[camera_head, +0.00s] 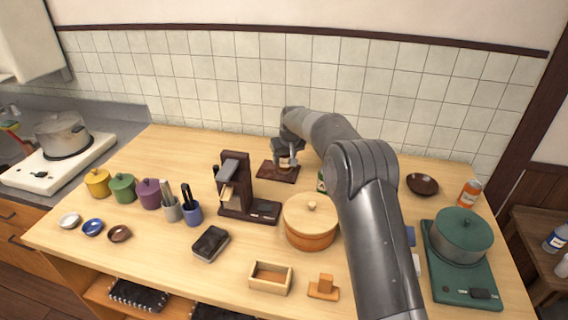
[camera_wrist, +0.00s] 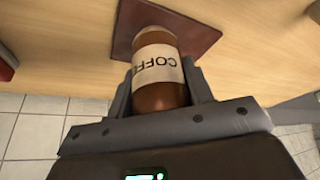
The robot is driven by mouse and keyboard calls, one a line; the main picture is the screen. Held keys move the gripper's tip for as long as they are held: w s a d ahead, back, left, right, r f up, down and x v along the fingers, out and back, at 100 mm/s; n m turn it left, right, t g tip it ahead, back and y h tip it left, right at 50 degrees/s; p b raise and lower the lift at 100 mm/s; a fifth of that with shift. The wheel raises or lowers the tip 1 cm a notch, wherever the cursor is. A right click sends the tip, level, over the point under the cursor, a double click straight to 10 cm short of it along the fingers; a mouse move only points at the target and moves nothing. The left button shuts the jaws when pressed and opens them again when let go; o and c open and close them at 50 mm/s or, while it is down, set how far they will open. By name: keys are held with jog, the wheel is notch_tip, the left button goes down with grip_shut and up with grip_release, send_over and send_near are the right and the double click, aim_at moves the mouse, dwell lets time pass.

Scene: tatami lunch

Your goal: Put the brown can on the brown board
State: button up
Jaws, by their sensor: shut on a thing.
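The brown can (camera_wrist: 158,92) has a pale label reading "COFFEE" in part, and it sits between the two fingers of my gripper (camera_wrist: 160,90) in the wrist view. My gripper is shut on it. The brown board (camera_wrist: 205,32) lies on the table just beyond the can's end; the can overlaps it in the picture. In the head view, the brown board (camera_head: 270,172) is near the back wall, with my gripper (camera_head: 286,164) over it. There the can is mostly hidden by my gripper. I cannot tell whether the can touches the board.
A dark coffee grinder stand (camera_head: 235,195) stands left of the board. A round wooden tub (camera_head: 310,228) is in front. A green bottle (camera_head: 321,181) stands close to my arm. A brown bowl (camera_head: 422,184) is at right. The table behind the canisters at left is clear.

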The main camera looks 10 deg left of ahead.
jog(key=shift+f, duration=1.15)
jog(key=shift+f, duration=0.15)
jog(key=o, duration=1)
jog(key=shift+o, duration=0.2)
jog(key=v, duration=1.2)
